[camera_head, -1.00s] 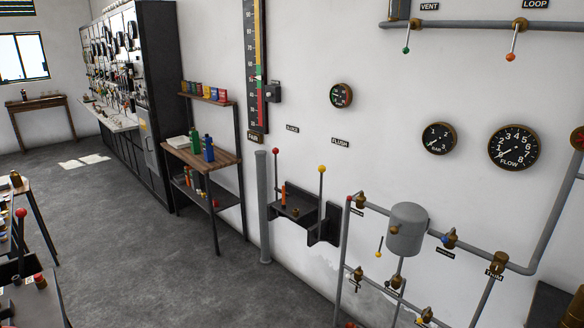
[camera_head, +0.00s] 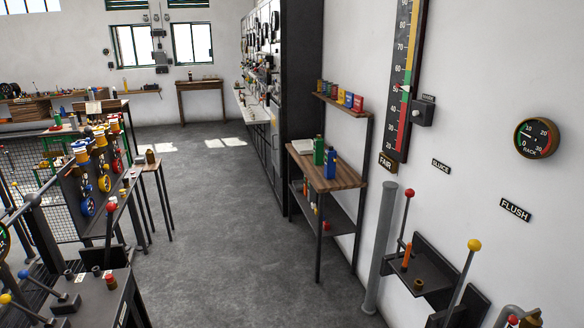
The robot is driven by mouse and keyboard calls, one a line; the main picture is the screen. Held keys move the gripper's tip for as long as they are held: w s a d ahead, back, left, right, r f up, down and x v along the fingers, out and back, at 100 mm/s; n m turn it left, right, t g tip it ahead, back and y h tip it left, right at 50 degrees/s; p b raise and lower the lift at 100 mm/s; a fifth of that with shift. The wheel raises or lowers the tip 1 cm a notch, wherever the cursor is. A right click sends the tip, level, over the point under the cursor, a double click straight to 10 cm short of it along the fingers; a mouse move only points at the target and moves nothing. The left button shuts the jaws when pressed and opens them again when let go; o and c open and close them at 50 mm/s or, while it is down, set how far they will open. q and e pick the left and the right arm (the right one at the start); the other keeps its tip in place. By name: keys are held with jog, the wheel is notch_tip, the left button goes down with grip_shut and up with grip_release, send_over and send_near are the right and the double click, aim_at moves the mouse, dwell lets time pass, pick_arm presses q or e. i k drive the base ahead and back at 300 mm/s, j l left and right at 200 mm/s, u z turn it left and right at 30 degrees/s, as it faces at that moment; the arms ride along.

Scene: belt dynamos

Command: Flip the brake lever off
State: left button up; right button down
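No lever in the camera_head view carries a readable brake label, so I cannot tell which one is the brake lever. A red-knobbed lever (camera_head: 410,194) and a yellow-knobbed lever (camera_head: 474,245) stand upright on a dark bracket (camera_head: 432,268) on the right wall. At the lower left, a tall red-knobbed lever (camera_head: 112,165) rises near a dark console (camera_head: 95,305). A yellow-knobbed lever (camera_head: 6,299) and a blue-knobbed lever (camera_head: 23,274) are also there. Neither of my grippers is in view.
A wooden shelf stand (camera_head: 330,170) with bottles stands along the right wall. A tall dark cabinet (camera_head: 300,90) with dials is behind it. A grey post (camera_head: 383,250) stands beside the lever bracket. The grey floor (camera_head: 210,220) in the middle is clear.

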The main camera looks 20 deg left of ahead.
aim_at(111, 207)
jog(key=i+j+u, duration=0.1)
jog(key=i+u, duration=0.6)
jog(key=i, duration=0.15)
jog(key=i+l+u, duration=0.15)
jog(key=i+u, duration=0.25)
jog(key=i+j+u, duration=0.1)
jog(key=i+u, duration=0.6)
jog(key=u, duration=0.15)
jog(key=i+l+u, duration=0.2)
jog(key=i+u, duration=0.65)
jog(key=u, duration=0.15)
